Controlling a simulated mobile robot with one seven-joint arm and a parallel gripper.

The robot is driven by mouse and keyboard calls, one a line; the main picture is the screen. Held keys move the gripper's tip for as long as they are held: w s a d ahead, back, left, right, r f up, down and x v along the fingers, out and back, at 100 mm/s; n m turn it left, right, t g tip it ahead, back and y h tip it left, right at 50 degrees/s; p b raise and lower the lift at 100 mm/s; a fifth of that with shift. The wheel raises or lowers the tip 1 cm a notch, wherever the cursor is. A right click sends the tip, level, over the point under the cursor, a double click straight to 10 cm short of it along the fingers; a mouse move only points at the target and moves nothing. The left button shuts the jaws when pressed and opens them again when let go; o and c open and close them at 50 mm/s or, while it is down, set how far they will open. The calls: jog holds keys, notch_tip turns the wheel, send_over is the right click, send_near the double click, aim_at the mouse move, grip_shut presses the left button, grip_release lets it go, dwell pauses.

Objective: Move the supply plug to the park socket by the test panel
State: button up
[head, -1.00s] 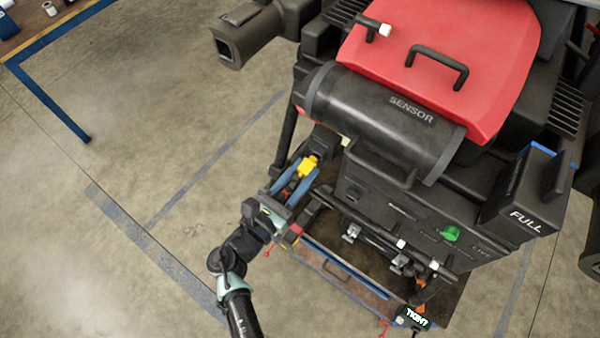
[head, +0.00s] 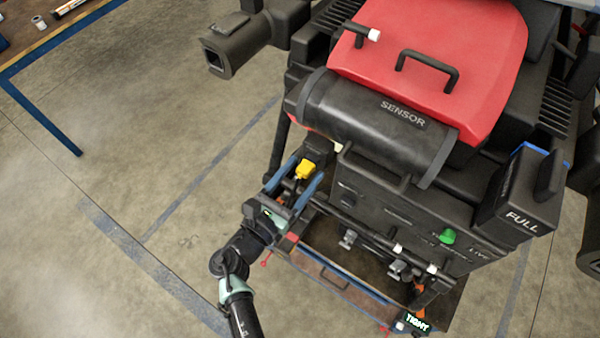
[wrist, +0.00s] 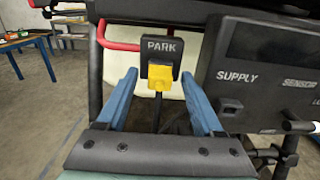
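The yellow supply plug (wrist: 160,77) sits in the lower part of the black park socket (wrist: 160,47), marked PARK, in the wrist view. In the head view the plug (head: 304,167) is at the left end of the dark test panel (head: 390,215). My gripper (wrist: 158,84) is open, its blue fingers on either side of the plug with gaps showing. In the head view, my gripper (head: 306,175) also straddles the plug. The socket labelled SUPPLY (wrist: 231,107) on the panel to the right looks empty. The plug's inserted end is hidden.
A red bar (wrist: 118,44) runs just left of the park socket. The black SENSOR cylinder (head: 370,115) and red cover (head: 440,60) stand above the panel. A drawer-like tray (head: 335,278) lies below. Open floor (head: 140,150) is at the left.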

jog(key=b+v, duration=0.3)
jog(key=v, duration=1)
dwell(0.6)
jog(key=w+r+m+g+y+b, duration=0.1)
jog(key=w+r+m+y+b, duration=0.1)
jog(key=w+r+m, duration=0.65)
jog(key=w+d+r+m+t+y+b, duration=0.1)
jog(key=w+r+m+t+y, duration=0.1)
jog(key=w+r+m, duration=0.45)
jog(key=w+d+r+m+t+y, duration=0.15)
jog(key=r+m, duration=0.25)
jog(key=r, duration=0.5)
jog(key=s+d+r+m+t+y, duration=0.1)
jog(key=s+r+m+t, duration=0.2)
jog(key=r, duration=0.6)
jog(key=s+d+r+m+t+y+b, duration=0.1)
jog(key=s+r+m+t+y, duration=0.1)
jog(key=s+r, duration=0.5)
jog(key=s+d+r+m+t+y, duration=0.1)
jog(key=s+r+m+t, duration=0.3)
jog(key=r, duration=0.9)
jog(key=shift+s+d+r+m+t+y+b, duration=0.25)
jog(key=shift+s+d+m+t+y+b, duration=0.15)
jog(key=shift+s+t+y, duration=0.2)
